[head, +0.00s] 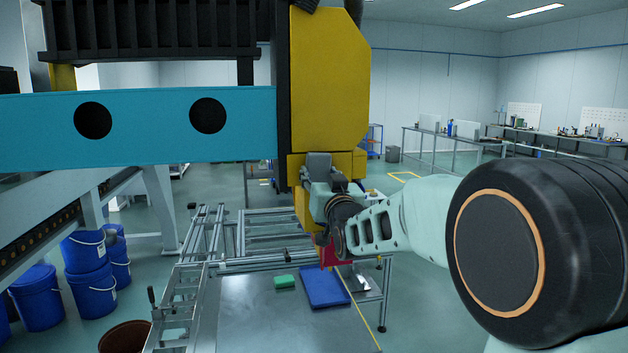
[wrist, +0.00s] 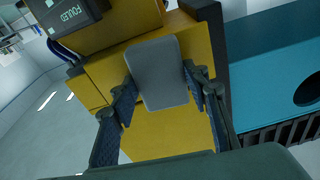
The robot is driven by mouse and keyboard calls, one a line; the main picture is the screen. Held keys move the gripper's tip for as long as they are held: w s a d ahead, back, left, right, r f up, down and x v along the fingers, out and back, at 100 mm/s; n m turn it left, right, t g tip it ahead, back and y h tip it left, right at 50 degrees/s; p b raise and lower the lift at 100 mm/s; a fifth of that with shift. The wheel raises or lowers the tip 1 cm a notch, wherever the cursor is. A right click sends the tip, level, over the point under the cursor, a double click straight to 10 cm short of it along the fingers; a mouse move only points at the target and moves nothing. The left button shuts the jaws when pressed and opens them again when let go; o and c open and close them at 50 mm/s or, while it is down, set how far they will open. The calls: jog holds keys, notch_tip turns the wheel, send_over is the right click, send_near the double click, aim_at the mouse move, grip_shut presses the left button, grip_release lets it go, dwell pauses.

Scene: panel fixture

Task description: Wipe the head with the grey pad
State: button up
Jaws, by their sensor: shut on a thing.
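The head is a large yellow machine block (head: 328,80) hanging on the teal beam; its yellow lower face (wrist: 165,134) also fills the middle of the wrist view. A dark panel reading "FOULED" (wrist: 70,14) is on its upper left there. My gripper (head: 326,188) is at the lower part of the head and shut on the grey pad (head: 318,166). In the wrist view the pad (wrist: 163,74) is held upright between both fingers (wrist: 160,84), in front of the yellow face. I cannot tell whether the pad touches it.
A teal beam (head: 150,128) runs left from the head. Below are a metal bench (head: 265,322), a green block (head: 284,282), a blue mat (head: 324,287) and a red piece (head: 337,254). Blue buckets (head: 38,298) stand at left. Open floor lies behind.

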aim_at(343, 167)
jog(key=shift+w+d+b, duration=0.2)
jog(key=shift+d, duration=0.35)
jog(key=shift+w+d+b, duration=0.15)
jog(key=shift+d+b, duration=0.05)
jog(key=shift+d, duration=0.3)
jog(key=shift+w+d, duration=0.25)
jog(key=shift+d, duration=0.55)
jog(key=shift+w+d, duration=0.25)
jog(key=shift+d, duration=0.5)
jog(key=shift+w+d, duration=0.25)
jog(key=shift+d, duration=0.55)
jog(key=shift+b, duration=0.3)
jog(key=shift+f, duration=0.1)
jog(key=shift+b, duration=0.4)
jog(key=a+b, duration=0.2)
jog(key=s+a+b, duration=0.1)
jog(key=a, duration=0.1)
jog(key=s+a+b, duration=0.1)
jog(key=a+b, duration=0.1)
jog(key=shift+a+b, duration=0.3)
jog(key=shift+a, duration=0.35)
